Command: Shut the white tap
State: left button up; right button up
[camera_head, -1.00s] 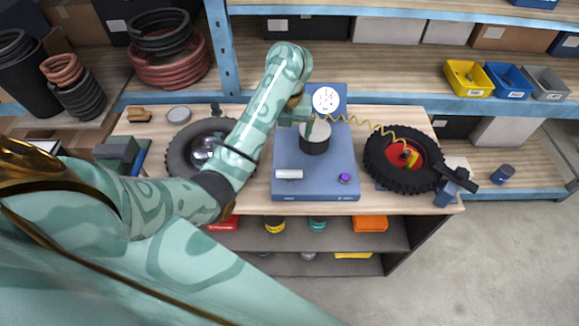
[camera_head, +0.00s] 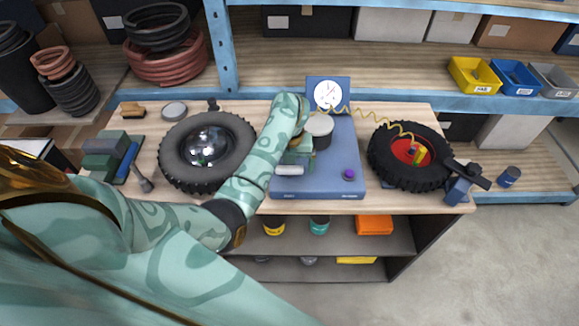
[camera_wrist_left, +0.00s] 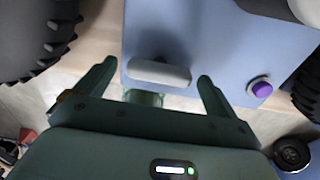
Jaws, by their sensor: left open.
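The white tap (camera_head: 289,170) is a short white bar lying crosswise on the front left of the blue machine (camera_head: 325,183). It also shows in the left wrist view (camera_wrist_left: 160,73), with its long side across the picture. My left gripper (camera_head: 298,158) is over the front left of the machine, close to the tap. In the left wrist view its two fingers (camera_wrist_left: 154,82) are apart, one beyond each end of the tap, and nothing is held. Whether they touch it I cannot tell. My right gripper is not in view.
A purple button (camera_head: 349,174) is right of the tap. A gauge (camera_head: 326,93) and a grey cylinder (camera_head: 320,128) stand behind. A tyre (camera_head: 170,152) is at left, and another tyre with a red hub (camera_head: 383,168) at right. A yellow coiled hose (camera_head: 372,124) runs between gauge and right tyre.

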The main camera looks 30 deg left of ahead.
pick_arm(q)
jog(key=shift+f, duration=0.1)
jog(key=c, duration=1)
jog(key=shift+m, duration=0.3)
jog(key=m+p, duration=0.1)
jog(key=m, duration=0.1)
jog(key=shift+m+p, duration=0.3)
jog(key=shift+p, duration=0.1)
jog(key=m+p, duration=0.2)
jog(key=m, duration=0.3)
jog(key=shift+m, duration=0.3)
jog(key=m+p, duration=0.2)
jog(key=m, duration=0.3)
jog(key=shift+p, duration=0.3)
jog(key=shift+m+p, duration=0.7)
jog(key=shift+m, duration=1.4)
